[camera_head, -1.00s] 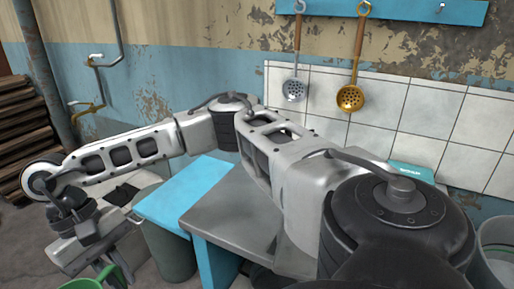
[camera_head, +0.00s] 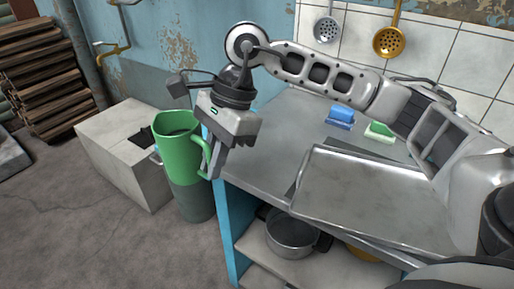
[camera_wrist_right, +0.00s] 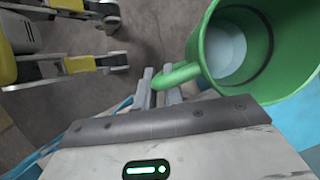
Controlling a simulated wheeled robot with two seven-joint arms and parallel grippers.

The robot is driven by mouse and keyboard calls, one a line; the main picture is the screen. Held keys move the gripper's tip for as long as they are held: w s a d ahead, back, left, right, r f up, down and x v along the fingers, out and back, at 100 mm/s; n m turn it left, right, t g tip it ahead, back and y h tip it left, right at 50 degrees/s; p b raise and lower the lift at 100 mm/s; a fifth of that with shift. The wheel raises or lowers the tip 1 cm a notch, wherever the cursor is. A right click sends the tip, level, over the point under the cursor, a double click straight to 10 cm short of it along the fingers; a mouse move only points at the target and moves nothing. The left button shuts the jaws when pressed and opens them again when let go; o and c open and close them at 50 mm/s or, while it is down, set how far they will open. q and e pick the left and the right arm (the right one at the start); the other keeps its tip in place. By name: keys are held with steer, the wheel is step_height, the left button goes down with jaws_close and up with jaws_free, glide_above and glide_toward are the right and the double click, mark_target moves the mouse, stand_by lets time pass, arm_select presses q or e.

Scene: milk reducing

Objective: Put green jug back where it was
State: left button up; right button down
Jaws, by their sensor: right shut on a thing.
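In the right wrist view the gripper fingers (camera_wrist_right: 158,92) close around the handle, and the open jug (camera_wrist_right: 270,45) shows a pale, bluish-white inside bottom. The jug looks roughly upright. My left gripper is not in view.
The metal table (camera_head: 265,135) holds a metal tray (camera_head: 375,195), a blue item (camera_head: 341,116) and a green-and-white item (camera_head: 380,132). A pot (camera_head: 291,236) stands on the shelf below. Table space left of the tray is clear.

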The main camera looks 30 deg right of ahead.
step_height(320, 180, up, 5)
steer(key=w+d+m+t+h+b, duration=0.2)
steer(key=m+t+h, duration=0.25)
steer(key=m, duration=1.25)
steer(key=shift+t+y, duration=0.25)
steer(key=shift+y, duration=0.1)
steer(key=w+d+f, duration=0.3)
steer(key=f, duration=0.1)
steer(key=w+d+f, duration=0.3)
steer(key=f, duration=0.1)
steer(key=w+d+f+b, duration=0.1)
steer(key=w+d+f, duration=0.2)
steer(key=shift+w+d+f, duration=0.2)
steer(key=shift+w+f, duration=0.05)
steer(key=shift+f, duration=0.15)
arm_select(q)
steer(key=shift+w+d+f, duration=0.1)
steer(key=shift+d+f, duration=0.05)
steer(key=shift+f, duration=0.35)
arm_select(e)
steer(key=shift+f, duration=0.3)
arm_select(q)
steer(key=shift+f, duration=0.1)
arm_select(e)
steer(key=shift+f, duration=0.1)
steer(key=c, duration=1.5)
jaws_free()
